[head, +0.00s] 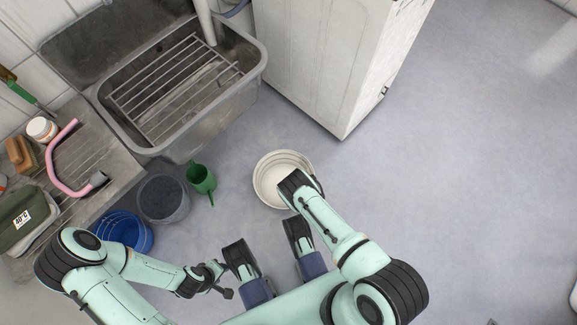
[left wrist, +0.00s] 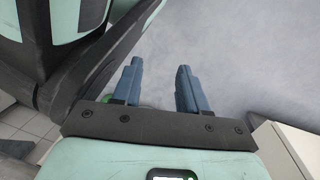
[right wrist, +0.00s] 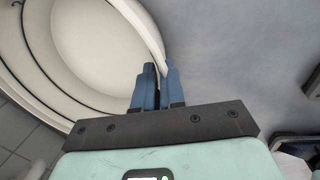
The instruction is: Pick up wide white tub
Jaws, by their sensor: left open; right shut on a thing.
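The wide white tub (head: 268,180) is in the middle of the head view, above the grey floor, right of the green watering can. I cannot tell whether it rests on the floor. My right gripper (right wrist: 158,85) is shut on the tub's rim, with one finger on each side of the wall. In the head view my right wrist covers the tub's right-front edge and hides the fingertips. The tub's pale inside (right wrist: 95,45) fills the upper left of the right wrist view. My left gripper (left wrist: 158,90) is open and empty, over bare floor.
A green watering can (head: 201,179), a grey bucket (head: 164,200) and a blue basket (head: 127,232) stand left of the tub. A metal sink (head: 180,90) and a white cabinet (head: 330,60) are behind. The floor (head: 470,180) to the right is clear.

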